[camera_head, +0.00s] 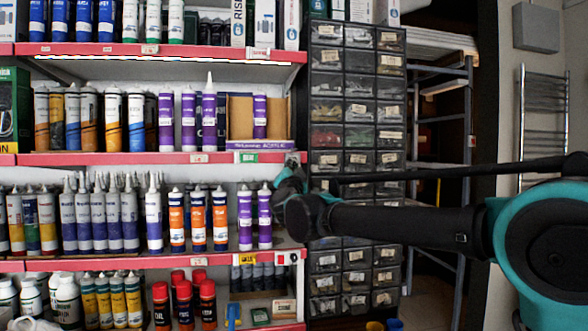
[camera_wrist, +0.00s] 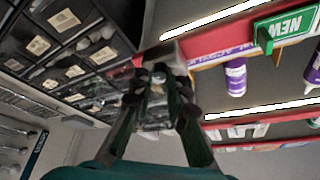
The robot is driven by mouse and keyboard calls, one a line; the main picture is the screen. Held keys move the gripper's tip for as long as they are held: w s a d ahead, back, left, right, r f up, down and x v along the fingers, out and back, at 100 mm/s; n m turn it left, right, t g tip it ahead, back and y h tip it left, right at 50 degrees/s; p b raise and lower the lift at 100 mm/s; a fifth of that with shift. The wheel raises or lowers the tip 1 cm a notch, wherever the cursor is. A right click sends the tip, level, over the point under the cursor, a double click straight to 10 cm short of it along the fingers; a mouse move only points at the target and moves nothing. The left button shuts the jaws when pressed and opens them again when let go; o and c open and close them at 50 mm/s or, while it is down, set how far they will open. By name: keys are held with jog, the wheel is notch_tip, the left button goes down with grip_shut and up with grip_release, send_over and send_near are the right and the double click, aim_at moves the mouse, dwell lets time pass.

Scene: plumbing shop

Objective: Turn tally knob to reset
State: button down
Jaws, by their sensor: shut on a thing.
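My gripper (camera_head: 290,172) is at the right end of the middle red shelf edge, beside the drawer cabinet. In the wrist view my gripper (camera_wrist: 160,76) points at a small grey box (camera_wrist: 155,52) at the end of the red shelf strip, which I take to be the tally counter. The box (camera_head: 292,157) also shows just above my gripper in the head view. The fingers are closed on a small piece at the box, likely the tally knob. The fingertips hide most of it, so its turn position cannot be read.
The drawer cabinet (camera_head: 357,100) stands close to the right of the shelves. Purple tubes (camera_head: 264,216) stand on the shelf below, near my gripper. A green NEW tag (camera_wrist: 287,27) hangs on the shelf edge. A metal rack (camera_head: 440,140) stands behind my arm.

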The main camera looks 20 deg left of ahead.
jog(key=shift+m+h, duration=0.4)
jog(key=shift+m, duration=0.3)
jog(key=c, duration=1.5)
grip_release()
jog(key=shift+s, duration=0.15)
jog(key=v, duration=1.1)
jog(key=shift+s, duration=0.35)
jog(key=shift+d+f, duration=0.15)
